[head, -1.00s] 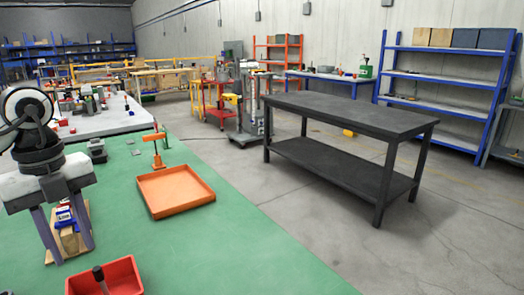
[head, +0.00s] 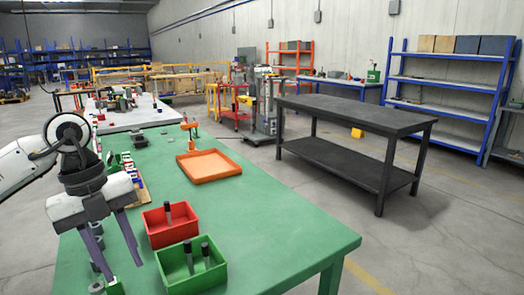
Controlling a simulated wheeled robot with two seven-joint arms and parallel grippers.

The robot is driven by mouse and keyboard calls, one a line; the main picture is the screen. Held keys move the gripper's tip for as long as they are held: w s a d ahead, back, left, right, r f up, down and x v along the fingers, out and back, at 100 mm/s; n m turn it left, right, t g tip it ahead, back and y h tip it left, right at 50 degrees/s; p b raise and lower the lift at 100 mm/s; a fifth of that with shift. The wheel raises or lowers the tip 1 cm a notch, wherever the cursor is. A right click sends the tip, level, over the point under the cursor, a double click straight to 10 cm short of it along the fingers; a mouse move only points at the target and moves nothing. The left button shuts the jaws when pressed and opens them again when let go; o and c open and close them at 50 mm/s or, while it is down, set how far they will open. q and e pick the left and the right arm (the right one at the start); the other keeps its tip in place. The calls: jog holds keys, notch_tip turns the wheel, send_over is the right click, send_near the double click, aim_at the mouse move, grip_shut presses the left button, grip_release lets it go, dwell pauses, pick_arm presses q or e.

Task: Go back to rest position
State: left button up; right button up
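My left gripper (head: 110,262) hangs at the left of the head view with its two fingers pointing down, spread apart, over the left side of the green table (head: 285,225). I see nothing held between the fingers. An orange screw jack (head: 190,128) stands behind an orange tray (head: 208,167) on the table. Several small blue, white and red items on a wooden block (head: 145,193) lie just right of the gripper, partly hidden by it. My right gripper is not in view.
A red bin (head: 170,224) holds a dark-handled part, and a green bin (head: 190,268) holds two. Grey round parts (head: 136,140) lie near the table's far end. A dark workbench (head: 345,112) stands to the right across open floor.

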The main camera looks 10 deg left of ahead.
pick_arm(q)
jog(key=s+d+f+m+g+h, duration=0.1)
jog(key=d+f+m+h, duration=0.2)
jog(key=d, duration=0.6)
jog(key=s+d+f+m+g+h, duration=0.15)
jog(key=d+h, duration=0.25)
jog(key=d, duration=0.6)
jog(key=d+r+n+t+h, duration=0.4)
jog(key=d+n+t+h, duration=0.1)
jog(key=d+h, duration=0.65)
jog(key=w+a+f+n+t+y, duration=0.1)
jog(key=a+f+n+t+y, duration=0.4)
jog(key=f+n+t+y, duration=0.35)
jog(key=w+a+f+n+t+y, duration=0.2)
jog(key=a+f+n+t+y, duration=0.3)
jog(key=f+n, duration=0.5)
jog(key=s+a+f+n+g+y, duration=0.2)
jog(key=s+f+g, duration=0.1)
jog(key=s+f, duration=0.5)
jog(key=s+a+f+n+g+y, duration=0.2)
jog(key=s+a+f+n+g, duration=0.1)
jog(key=s+f, duration=0.4)
notch_tip(320, 180, down, 2)
jog(key=shift+s+f+g, duration=0.1)
jog(key=shift+s+g, duration=0.2)
jog(key=shift+s, duration=0.1)
